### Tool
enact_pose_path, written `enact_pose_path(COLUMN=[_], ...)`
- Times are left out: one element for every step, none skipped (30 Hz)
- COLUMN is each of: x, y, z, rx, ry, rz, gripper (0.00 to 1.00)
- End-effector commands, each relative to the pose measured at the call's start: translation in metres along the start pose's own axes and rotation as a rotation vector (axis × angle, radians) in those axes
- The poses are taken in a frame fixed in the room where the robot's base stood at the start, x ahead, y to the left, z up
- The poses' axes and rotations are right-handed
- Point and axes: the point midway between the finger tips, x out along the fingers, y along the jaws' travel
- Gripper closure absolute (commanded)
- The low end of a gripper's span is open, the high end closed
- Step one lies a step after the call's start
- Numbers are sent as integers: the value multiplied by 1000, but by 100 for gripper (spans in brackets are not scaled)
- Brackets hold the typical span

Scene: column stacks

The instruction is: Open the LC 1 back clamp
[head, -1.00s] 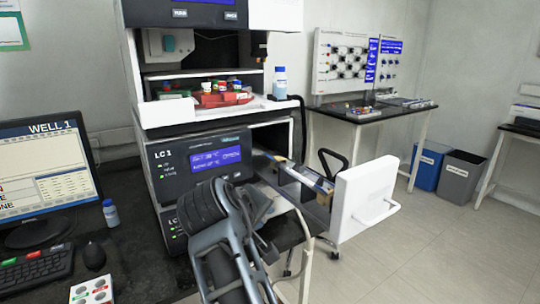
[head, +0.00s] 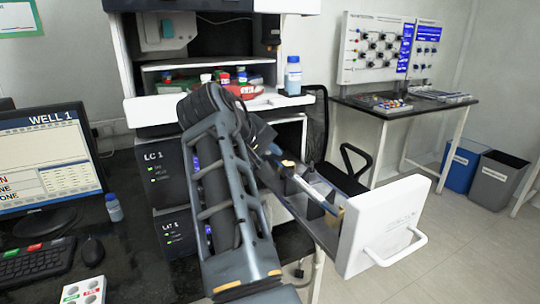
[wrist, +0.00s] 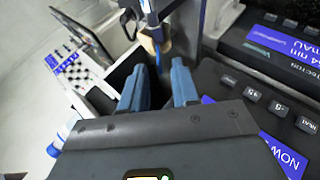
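The LC 1 unit (head: 168,170) has its drawer pulled out to the right, with a white front panel (head: 385,222). A thin column (head: 312,185) lies lengthwise in the drawer. A tan part, apparently the back clamp (head: 287,163), sits at the column's inner end; it also shows in the wrist view (wrist: 152,46). Whether it is latched cannot be made out. My gripper (wrist: 160,85) is open and empty, its two blue-grey fingers pointing toward the clamp, apart from it. In the head view my arm hides most of the LC 1 display, and the fingertips are hard to make out.
The shelf above holds coloured-cap bottles (head: 222,78) and a blue-capped bottle (head: 293,75). A monitor (head: 45,165) and keyboard (head: 38,262) stand at left. A black chair (head: 350,165) is behind the drawer. Open floor lies right of the drawer.

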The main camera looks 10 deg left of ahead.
Motion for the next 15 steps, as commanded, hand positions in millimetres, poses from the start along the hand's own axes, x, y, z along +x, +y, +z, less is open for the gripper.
enact_pose_path(x=[5, 7, 9, 11, 12, 13, 13, 13, 13, 13, 13, 13, 13, 13, 13], y=[0, 0, 0, 0, 0, 0, 0, 0, 0, 0, 0, 0, 0, 0, 0], z=[0, 0, 0, 0, 0, 0, 0, 0, 0, 0, 0, 0, 0, 0, 0], rx=[-1, -1, 0, 0, 0, 0, 0, 0, 0, 0, 0, 0, 0, 0, 0], ry=[0, 0, 0, 0, 0, 1, 1, 1, 1, 1, 1, 1, 1, 1, 1], rz=[0, 0, 0, 0, 0, 0, 0, 0, 0, 0, 0, 0, 0, 0, 0], gripper=[70, 70, 70, 70, 70, 70, 70, 70, 70, 70, 70, 70, 70, 73, 76])
